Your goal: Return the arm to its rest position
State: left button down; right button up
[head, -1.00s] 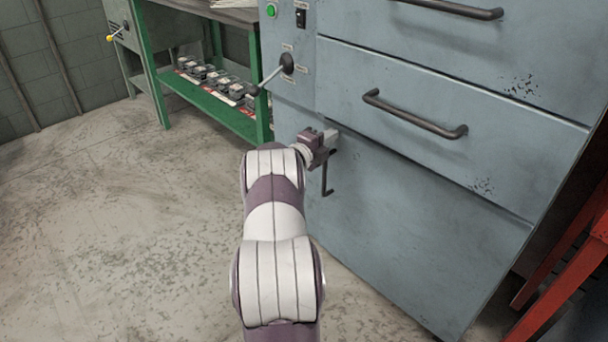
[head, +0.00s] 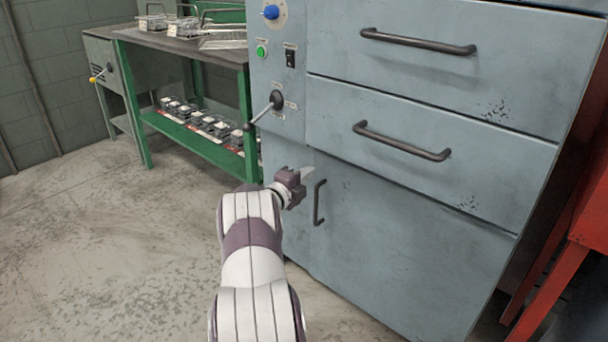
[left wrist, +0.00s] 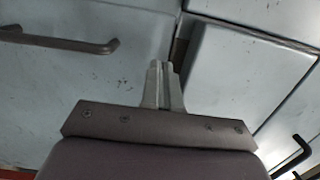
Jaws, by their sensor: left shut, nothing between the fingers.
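My left arm (head: 252,262) reaches up from the bottom of the head view. Its gripper (head: 306,174) is in front of the grey-blue cabinet (head: 400,230), just left of the lower door's vertical black handle (head: 319,203), and apart from that handle. In the left wrist view the fingers (left wrist: 162,72) are together with nothing between them. Cabinet faces and a dark seam lie beyond the fingertips there. My right gripper is in neither view.
The cabinet has drawer handles (head: 402,141) and a control panel with a lever (head: 274,100). A red frame (head: 560,270) stands at the right. The floor (head: 100,250) at the left is clear.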

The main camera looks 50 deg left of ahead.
pick_arm(q)
jog(key=a+p+v, duration=0.1)
jog(key=p+v, duration=0.1)
jog(key=v, duration=0.5)
jog(key=shift+s+d+f+p, duration=0.15)
jog(key=shift+s+f+p, duration=0.15)
jog(key=shift+s, duration=0.25)
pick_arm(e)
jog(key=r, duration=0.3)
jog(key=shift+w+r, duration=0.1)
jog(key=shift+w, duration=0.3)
